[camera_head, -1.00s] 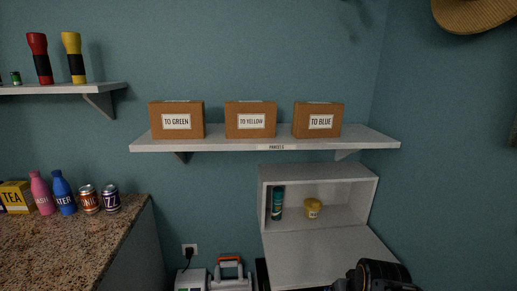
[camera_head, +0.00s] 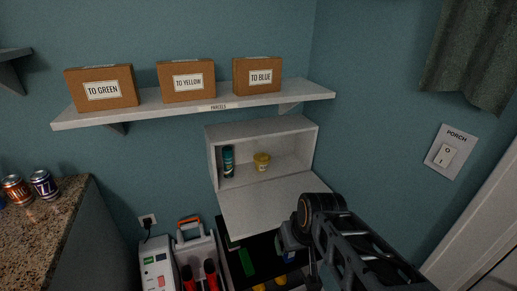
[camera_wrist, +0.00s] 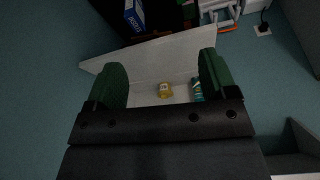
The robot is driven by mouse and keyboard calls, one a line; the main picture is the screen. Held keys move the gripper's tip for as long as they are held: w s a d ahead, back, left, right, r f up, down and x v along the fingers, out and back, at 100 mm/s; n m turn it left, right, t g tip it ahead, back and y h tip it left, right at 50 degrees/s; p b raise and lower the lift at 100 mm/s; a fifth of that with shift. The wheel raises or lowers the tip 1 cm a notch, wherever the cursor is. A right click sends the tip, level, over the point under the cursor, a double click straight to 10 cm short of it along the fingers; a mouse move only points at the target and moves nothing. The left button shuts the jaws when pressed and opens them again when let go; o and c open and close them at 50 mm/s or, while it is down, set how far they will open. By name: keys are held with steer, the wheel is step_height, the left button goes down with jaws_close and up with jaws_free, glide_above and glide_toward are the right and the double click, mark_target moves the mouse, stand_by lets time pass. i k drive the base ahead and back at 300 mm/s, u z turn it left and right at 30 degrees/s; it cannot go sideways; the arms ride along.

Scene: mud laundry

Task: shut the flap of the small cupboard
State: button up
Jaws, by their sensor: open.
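The small white cupboard (camera_head: 262,128) stands against the wall under the parcel shelf. Its flap (camera_head: 262,207) is open, hinged at the bottom edge and lying outward to the front. A teal can (camera_head: 228,161) and a yellow tub (camera_head: 262,161) stand inside. My gripper (camera_wrist: 162,70) is open and empty, its two green fingers spread apart. In the wrist view the flap (camera_wrist: 160,57) spans behind the fingers, with the tub (camera_wrist: 165,91) between them. In the head view my gripper is at the flap's front right; contact cannot be told.
The shelf (camera_head: 150,110) above holds three brown parcels. A white case (camera_head: 158,262) and dark bins with bottles stand below the flap. A granite counter (camera_head: 40,225) is at the left. A light switch (camera_head: 450,150) is on the right wall.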

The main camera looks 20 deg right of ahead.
mark_target(248, 211)
steer(key=z, duration=1.9)
steer(key=k, duration=1)
steer(key=u, duration=1.75)
steer(key=i, duration=0.5)
